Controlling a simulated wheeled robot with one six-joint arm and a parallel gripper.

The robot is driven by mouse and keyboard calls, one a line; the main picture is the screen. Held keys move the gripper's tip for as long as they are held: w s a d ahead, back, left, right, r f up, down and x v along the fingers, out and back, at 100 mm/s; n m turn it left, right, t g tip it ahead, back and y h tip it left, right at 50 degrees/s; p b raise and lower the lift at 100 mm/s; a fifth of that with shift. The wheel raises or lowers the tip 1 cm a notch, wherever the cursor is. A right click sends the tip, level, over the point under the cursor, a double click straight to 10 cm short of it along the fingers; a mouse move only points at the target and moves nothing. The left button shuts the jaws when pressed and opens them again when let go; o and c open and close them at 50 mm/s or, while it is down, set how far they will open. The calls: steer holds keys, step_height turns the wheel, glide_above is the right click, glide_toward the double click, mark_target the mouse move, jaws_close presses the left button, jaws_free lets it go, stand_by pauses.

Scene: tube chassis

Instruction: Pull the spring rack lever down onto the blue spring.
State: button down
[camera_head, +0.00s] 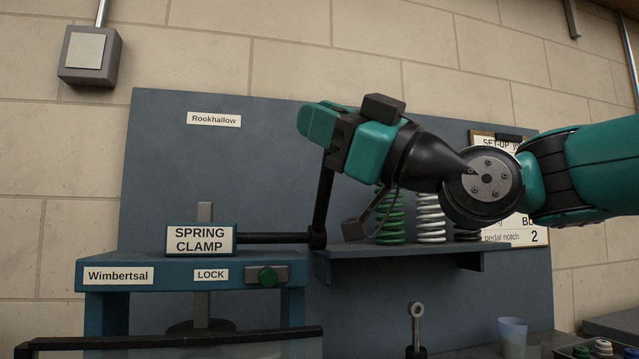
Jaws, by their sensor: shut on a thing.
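The lever (322,205) is a black bar rising nearly upright, tilted slightly right, from a pivot at the right side of the blue frame (150,275) labelled "SPRING CLAMP". My gripper (330,155) is shut on the lever's upper end; the fingers partly hide the grip. A dark round pad (195,328) shows under the frame's top plate, below a grey rod. I see no blue spring; the space under the clamp is mostly cut off by a dark bar in front. The shelf (390,250) holds a green spring (390,225), a white spring (430,225) and a low dark spring (467,236).
My arm crosses the shelf and part of a set-up card (520,235). An upright ring-ended rod (417,315), a pale cup (512,335) and a tray of small springs (570,352) stand lower right. The blue-grey back panel is close behind.

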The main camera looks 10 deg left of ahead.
steer(key=s+d+f+n+g+y+b, duration=0.2)
steer(key=s+f+n+g+b, duration=0.3)
steer(key=b, duration=1.3)
steer(key=f+n+g, duration=0.1)
steer(key=n+g, duration=0.2)
steer(key=n, duration=0.2)
steer(key=shift+d+y, duration=0.15)
steer(key=shift+y, duration=0.25)
steer(key=shift+s+f+n+g, duration=0.1)
steer(key=shift+f+n+g, duration=0.05)
steer(key=shift+n+g, duration=0.2)
steer(key=c, duration=1.1)
jaws_free()
steer(key=shift+o, duration=0.2)
steer(key=shift+d, duration=0.1)
